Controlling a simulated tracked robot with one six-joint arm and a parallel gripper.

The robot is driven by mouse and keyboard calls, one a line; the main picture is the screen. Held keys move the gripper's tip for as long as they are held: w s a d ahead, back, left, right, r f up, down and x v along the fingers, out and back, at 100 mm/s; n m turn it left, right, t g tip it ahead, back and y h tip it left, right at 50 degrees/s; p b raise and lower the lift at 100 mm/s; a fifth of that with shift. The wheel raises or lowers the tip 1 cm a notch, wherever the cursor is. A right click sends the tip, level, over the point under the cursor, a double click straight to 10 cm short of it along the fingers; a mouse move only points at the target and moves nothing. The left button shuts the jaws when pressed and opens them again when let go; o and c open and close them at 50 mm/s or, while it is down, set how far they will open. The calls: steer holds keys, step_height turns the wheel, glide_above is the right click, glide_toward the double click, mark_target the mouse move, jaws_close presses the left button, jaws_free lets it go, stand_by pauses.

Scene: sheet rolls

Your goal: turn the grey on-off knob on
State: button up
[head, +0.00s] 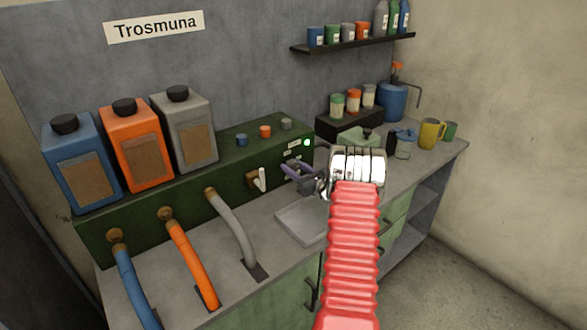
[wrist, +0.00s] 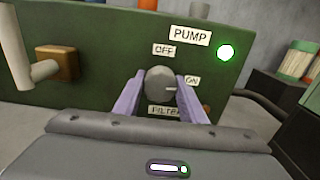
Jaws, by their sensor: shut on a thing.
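The grey on-off knob (wrist: 159,84) sits on the dark green panel (wrist: 90,88), under a PUMP label (wrist: 190,35). Its pale pointer mark points right, close to the ON label (wrist: 192,80). The OFF label (wrist: 164,50) is above the knob. A FILTER label (wrist: 165,111) is below it, partly hidden. My gripper (wrist: 160,80) has its purple fingers on the left and right sides of the knob, shut on it. In the head view my gripper (head: 298,172) is at the panel's right part and the knob is hidden. The green lamp (wrist: 226,53) is lit.
A white lever (head: 261,180) on a brown mount is left of my gripper. A grey hose (head: 230,225) runs down farther left. A shallow tray (head: 303,224) lies on the counter below. Jars (head: 352,99) on a dark box stand to the right.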

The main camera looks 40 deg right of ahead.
steer(key=shift+m, duration=0.8)
steer(key=shift+a, duration=0.1)
steer(key=o, duration=1.1)
steer(key=shift+c, duration=0.2)
steer(key=shift+s, duration=0.1)
steer(key=s, duration=0.4)
steer(key=s+a, duration=0.1)
steer(key=s, duration=0.8)
steer(key=shift+s+a+f, duration=0.1)
steer(key=shift+s+a, duration=0.1)
steer(key=shift+a, duration=0.05)
